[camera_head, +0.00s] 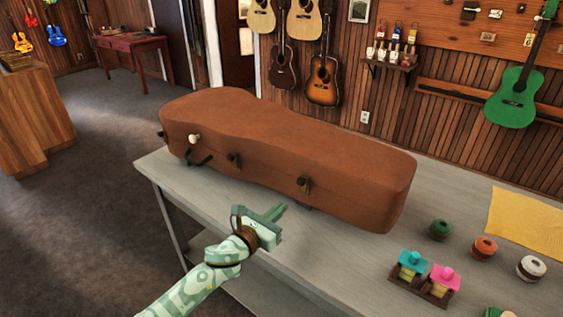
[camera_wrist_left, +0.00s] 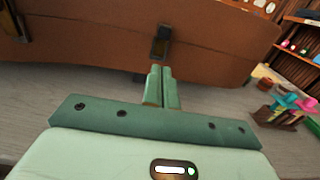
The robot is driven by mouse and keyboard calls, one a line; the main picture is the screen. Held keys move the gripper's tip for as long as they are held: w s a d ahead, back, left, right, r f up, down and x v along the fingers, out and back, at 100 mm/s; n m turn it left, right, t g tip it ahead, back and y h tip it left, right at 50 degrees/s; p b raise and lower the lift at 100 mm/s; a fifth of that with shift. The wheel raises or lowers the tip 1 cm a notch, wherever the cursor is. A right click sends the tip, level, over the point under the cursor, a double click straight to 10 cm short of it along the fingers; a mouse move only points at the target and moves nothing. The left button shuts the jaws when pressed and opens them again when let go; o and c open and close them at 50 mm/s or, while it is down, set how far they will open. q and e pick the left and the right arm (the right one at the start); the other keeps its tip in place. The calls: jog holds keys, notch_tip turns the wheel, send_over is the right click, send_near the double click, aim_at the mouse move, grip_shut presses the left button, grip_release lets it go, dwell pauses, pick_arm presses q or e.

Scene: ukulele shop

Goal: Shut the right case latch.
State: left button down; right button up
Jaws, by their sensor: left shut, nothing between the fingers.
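A brown instrument case (camera_head: 280,140) lies closed on a grey table, and its front wall also fills the top of the left wrist view (camera_wrist_left: 90,45). The right latch (camera_head: 303,184) is a small dark piece with brass on the front wall. It shows in the left wrist view (camera_wrist_left: 160,42) straight beyond my fingertips. I cannot tell whether its lever is up or down. My left gripper (camera_head: 280,209) is shut and empty, in front of and below the right latch, seemingly apart from it. My right gripper is out of view.
A middle latch (camera_head: 233,160) and a pale knob (camera_head: 194,139) sit further left on the case. On the grey table (camera_head: 345,250) to the right are teal and pink-topped items (camera_head: 412,262), several small round pots (camera_head: 484,247) and a yellow cloth (camera_head: 527,222).

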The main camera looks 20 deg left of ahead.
pick_arm(q)
jog(key=v, duration=0.4)
jog(key=shift+s+p, duration=0.15)
jog(key=shift+p, duration=0.15)
jog(key=shift+s, duration=0.1)
